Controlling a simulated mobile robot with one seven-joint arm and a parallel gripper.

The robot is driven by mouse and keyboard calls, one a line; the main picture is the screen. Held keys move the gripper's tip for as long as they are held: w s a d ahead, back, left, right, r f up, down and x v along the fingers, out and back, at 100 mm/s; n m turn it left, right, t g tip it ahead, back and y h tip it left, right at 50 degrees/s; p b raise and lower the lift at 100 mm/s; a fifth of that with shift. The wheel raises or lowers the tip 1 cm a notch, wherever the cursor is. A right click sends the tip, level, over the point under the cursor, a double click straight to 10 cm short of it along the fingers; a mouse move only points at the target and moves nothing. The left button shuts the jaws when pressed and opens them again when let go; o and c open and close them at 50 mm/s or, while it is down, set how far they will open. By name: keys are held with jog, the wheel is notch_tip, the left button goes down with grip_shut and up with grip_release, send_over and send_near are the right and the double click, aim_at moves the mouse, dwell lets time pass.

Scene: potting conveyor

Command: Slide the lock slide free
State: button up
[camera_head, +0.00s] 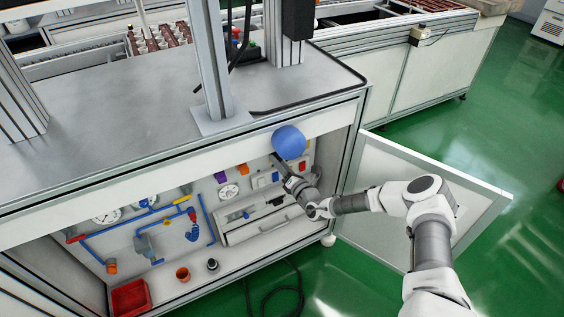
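My gripper (277,161) reaches into the upper right of the open cabinet under the bench, in front of the back panel. It is small and dark here, and I cannot tell whether its fingers are open or shut. A round blue thing (289,142) shows right above the fingertips, overlapping the cabinet's top edge; I cannot tell whether they touch. I cannot pick out the lock slide for certain.
The cabinet door (400,180) stands open at the right, behind my arm. Blue pipes (208,220), gauges (228,192) and valves fill the panel's left. A red bin (131,298), an orange cup (183,274) and a dark fitting (212,264) stand on the cabinet floor. A cable (285,290) lies on the green floor.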

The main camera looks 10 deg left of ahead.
jog(key=shift+o, duration=0.4)
jog(key=shift+w+d, duration=0.1)
jog(key=p+v, duration=0.5)
jog(key=v, duration=1.2)
jog(key=shift+s+d, duration=0.15)
jog(key=shift+s, duration=0.05)
